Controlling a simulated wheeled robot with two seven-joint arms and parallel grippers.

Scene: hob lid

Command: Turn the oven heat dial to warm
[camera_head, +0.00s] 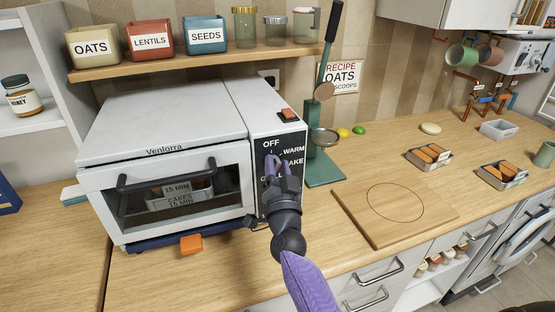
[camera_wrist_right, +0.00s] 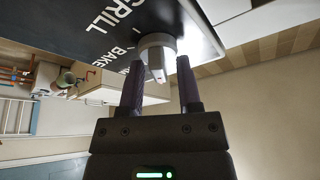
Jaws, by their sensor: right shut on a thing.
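The white toaster-style oven (camera_head: 165,110) stands on the wooden counter with its door closed. Its dark control panel at the right side bears the words OFF, WARM and BAKE, and GRILL also reads in the right wrist view. My right gripper (camera_head: 275,163) is at the panel, below OFF and left of WARM. In the right wrist view the grey heat dial (camera_wrist_right: 157,50) sits between the purple fingers of my right gripper (camera_wrist_right: 160,85), which is shut on it. In the head view the gripper mostly hides the dial, and its exact setting cannot be told. My left gripper is not in view.
A red switch (camera_head: 288,114) is on top of the panel. A green stand (camera_head: 325,165) is close right of the oven, and a wooden board (camera_head: 395,225) lies further right. An orange block (camera_head: 191,243) is at the oven's front. A shelf (camera_head: 200,60) with canisters hangs above.

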